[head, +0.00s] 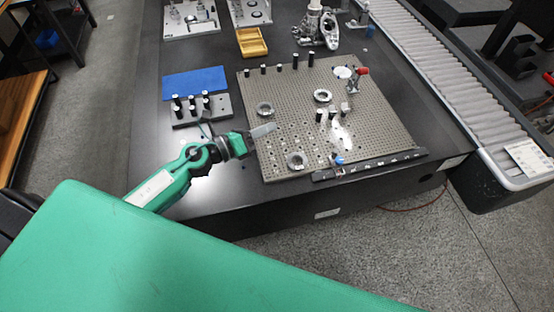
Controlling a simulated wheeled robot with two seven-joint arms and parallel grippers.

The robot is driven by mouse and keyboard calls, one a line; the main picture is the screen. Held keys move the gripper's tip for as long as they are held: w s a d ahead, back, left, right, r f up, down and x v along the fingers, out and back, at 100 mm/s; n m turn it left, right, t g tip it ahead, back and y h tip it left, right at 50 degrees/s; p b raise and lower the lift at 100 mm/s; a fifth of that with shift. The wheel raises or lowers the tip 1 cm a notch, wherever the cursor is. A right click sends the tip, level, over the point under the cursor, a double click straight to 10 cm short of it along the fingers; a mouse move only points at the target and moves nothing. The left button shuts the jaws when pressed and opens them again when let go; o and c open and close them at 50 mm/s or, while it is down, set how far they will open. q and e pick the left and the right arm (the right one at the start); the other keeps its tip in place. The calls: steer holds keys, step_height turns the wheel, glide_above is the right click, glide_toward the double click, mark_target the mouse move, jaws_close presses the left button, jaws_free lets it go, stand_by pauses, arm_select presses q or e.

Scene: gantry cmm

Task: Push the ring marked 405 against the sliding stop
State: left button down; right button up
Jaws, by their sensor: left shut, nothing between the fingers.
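Three grey metal rings lie on the perforated plate (385,125): one ring (265,115) at the left, one ring (322,103) near the middle and one ring (297,168) near the front edge. Their markings are too small to read, so I cannot tell which is 405. A small block with a blue knob (338,160), which looks like the sliding stop, sits at the dark marked rail (385,163) along the plate's front edge. My left gripper (272,128) is shut and empty over the plate's left side, between the left and front rings and apart from both. My right gripper is out of view.
Black pegs (295,61) line the plate's back left edge. A red-handled clamp (358,77) and short posts (332,114) stand on the plate. A peg block (203,111) and blue mat (195,83) lie left, a yellow tray (251,42) behind. A roller conveyor (425,62) runs right.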

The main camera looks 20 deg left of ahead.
mark_target(305, 160)
arm_select(q)
steer(key=s+a+f+m+g+y, duration=0.2)
steer(key=a+f+m+g+y, duration=0.2)
steer(key=a+f+m+g, duration=0.7)
steer(key=w+d+f, duration=0.1)
steer(key=d, duration=0.2)
steer(key=d+f+m+p, duration=0.1)
steer(key=d+f, duration=0.1)
steer(key=d, duration=0.1)
steer(key=w+d+f+m+t+p, duration=0.1)
steer(key=d+f, duration=0.1)
steer(key=d, duration=0.1)
steer(key=shift+w+d+f, duration=0.2)
steer(key=shift+w+d, duration=0.1)
steer(key=d, duration=0.1)
steer(key=w+d+p, duration=0.1)
steer(key=shift+w+d+f, duration=0.15)
steer(key=shift+w+d, duration=0.05)
steer(key=shift+d, duration=0.15)
steer(key=shift+w+d+f+p, duration=0.1)
steer(key=shift+w+d+p, duration=0.2)
steer(key=shift+d, duration=0.2)
